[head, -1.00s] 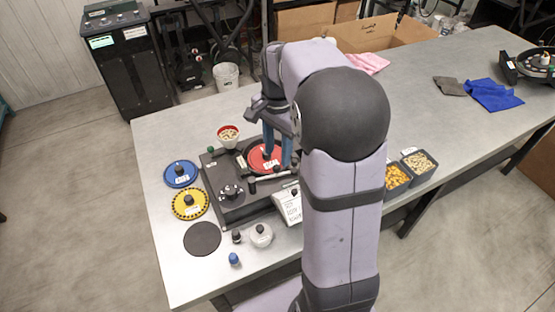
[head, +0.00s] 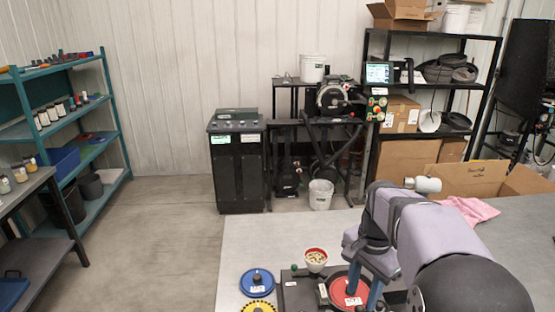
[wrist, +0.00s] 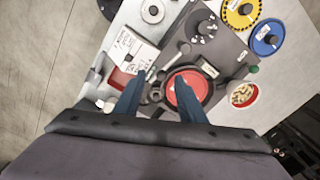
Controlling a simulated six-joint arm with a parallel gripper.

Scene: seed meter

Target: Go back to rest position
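The black seed meter (wrist: 226,42) lies below my gripper in the wrist view; its near part is cut off in the head view. A red disc (wrist: 186,96) sits in its round opening and also shows in the head view (head: 340,291). My gripper (wrist: 158,79) points down above the meter, its two blue fingers apart with no object visible between them. The fingers (head: 362,295) show beside the red disc in the head view. I cannot tell their exact height above it.
A seed bowl (head: 316,257), a blue disc (head: 257,281) and a yellow disc (wrist: 241,12) lie around the meter. A pink cloth (head: 470,210) and an open cardboard box (head: 475,180) are farther back.

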